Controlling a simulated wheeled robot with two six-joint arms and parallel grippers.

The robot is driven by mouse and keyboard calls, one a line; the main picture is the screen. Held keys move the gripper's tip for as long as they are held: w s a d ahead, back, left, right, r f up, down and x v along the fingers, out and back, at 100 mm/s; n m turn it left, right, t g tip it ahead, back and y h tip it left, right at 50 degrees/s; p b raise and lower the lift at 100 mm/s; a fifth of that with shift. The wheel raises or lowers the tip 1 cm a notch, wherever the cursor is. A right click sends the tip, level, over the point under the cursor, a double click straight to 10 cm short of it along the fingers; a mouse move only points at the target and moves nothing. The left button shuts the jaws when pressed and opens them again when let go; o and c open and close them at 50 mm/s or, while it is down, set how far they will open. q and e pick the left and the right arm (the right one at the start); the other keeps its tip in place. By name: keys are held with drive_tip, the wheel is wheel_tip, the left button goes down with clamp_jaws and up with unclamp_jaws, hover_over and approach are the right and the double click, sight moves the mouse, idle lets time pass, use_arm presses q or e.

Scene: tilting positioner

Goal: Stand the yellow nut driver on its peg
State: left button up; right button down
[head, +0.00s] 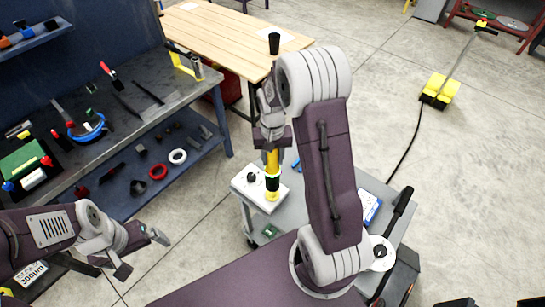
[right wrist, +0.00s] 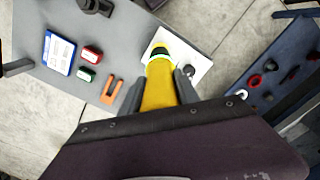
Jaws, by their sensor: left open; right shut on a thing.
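The yellow nut driver (head: 272,160) is upright or nearly so in the head view, with a dark and green band near its lower end. My right gripper (head: 272,148) is shut on it from above. In the right wrist view the driver (right wrist: 160,92) lies between the two fingers, its banded end over the white block (right wrist: 197,63). The white block (head: 243,185) sits on the grey cart. The peg is hidden, and I cannot tell whether the driver touches the block. My left gripper (head: 143,254) is open and empty, away from the cart.
A black knob (head: 251,177) stands on the block beside the driver. The grey cart (right wrist: 95,40) also carries a blue-white box (right wrist: 58,53), a red item (right wrist: 91,55) and an orange item (right wrist: 111,90). A workbench (head: 130,135) with tools stands at left.

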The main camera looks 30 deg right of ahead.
sight(272, 169)
drive_tip(key=shift+f+b, duration=1.05)
drive_tip(key=shift+f, duration=0.5)
drive_tip(key=shift+f+b, duration=1.05)
drive_tip(key=shift+f, duration=0.5)
drive_tip(key=c, duration=0.8)
unclamp_jaws()
drive_tip(key=o, duration=0.5)
